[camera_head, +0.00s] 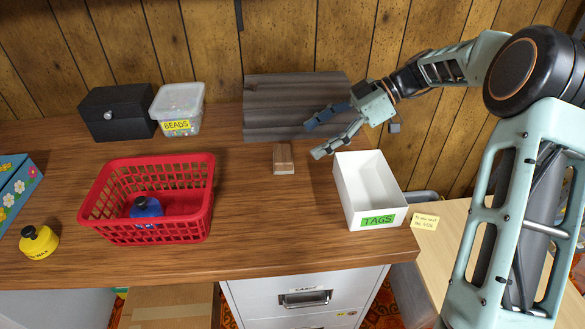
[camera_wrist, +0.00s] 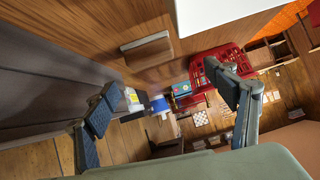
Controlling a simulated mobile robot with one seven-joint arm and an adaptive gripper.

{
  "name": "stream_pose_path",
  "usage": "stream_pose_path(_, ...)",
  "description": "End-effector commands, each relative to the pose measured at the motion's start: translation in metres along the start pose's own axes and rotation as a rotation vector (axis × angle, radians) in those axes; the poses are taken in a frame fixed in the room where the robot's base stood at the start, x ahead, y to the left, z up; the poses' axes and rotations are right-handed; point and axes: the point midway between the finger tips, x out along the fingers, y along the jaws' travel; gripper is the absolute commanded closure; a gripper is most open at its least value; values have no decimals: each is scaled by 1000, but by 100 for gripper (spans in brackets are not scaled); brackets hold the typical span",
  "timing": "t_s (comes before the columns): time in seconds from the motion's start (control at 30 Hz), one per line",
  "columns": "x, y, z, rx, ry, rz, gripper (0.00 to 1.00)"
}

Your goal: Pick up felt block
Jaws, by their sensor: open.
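A small brown block with a wood-like top (camera_head: 283,158) lies on the wooden table, near the middle; I take it for the felt block. In the wrist view the block (camera_wrist: 147,51) shows a brown top and a paler grey side, beyond the fingers and towards the upper middle. My gripper (camera_head: 314,139) is open and empty. It is above the table, to the right of the block, with its fingers pointing left. In the wrist view my gripper (camera_wrist: 161,78) has its two fingers wide apart, with nothing between them.
A white TAGS bin (camera_head: 353,205) stands right of the block, near the table's edge. A dark grey slatted box (camera_head: 290,92) is behind. The BEADS tub (camera_head: 180,104) and black box (camera_head: 117,108) stand back left.

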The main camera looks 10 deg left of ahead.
Motion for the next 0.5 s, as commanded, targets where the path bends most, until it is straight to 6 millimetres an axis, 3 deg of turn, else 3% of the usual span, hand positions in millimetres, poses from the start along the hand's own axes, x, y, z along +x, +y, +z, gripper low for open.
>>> stream_pose_path(0.03, -2, 3, 8, -26, 35, 11, 22)
stream_pose_path(0.27, -4, 6, 8, -89, 99, 25, 22)
stream_pose_path(0.5, 33, 6, 5, -88, 97, 21, 22)
